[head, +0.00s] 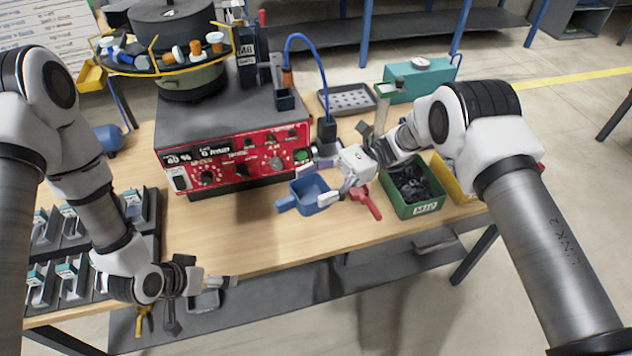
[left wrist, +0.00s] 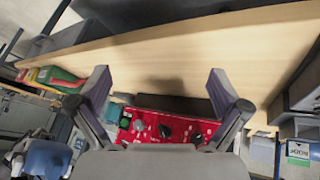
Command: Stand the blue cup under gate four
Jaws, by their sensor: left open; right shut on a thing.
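The blue cup (head: 310,192) is a small square open cup with a stub handle on its left, in the middle of the head view. It is held in front of the red control panel. My right gripper (head: 340,188) is shut on its right side. The feeder bowl (head: 172,22) sits on the machine at the top left, ringed by a dark track with orange and white pieces and yellow edges. I cannot tell which part is gate four. My left gripper (head: 208,288) is open and empty at the table's front edge; its fingers also show in the left wrist view (left wrist: 163,95).
The red control panel (head: 235,158) fronts the machine. A red-handled tool (head: 367,202) lies right of the cup. A green bin (head: 428,207) of dark parts stands further right. A rack of small boxes (head: 150,212) is at left. The front middle of the wooden table (head: 225,235) is clear.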

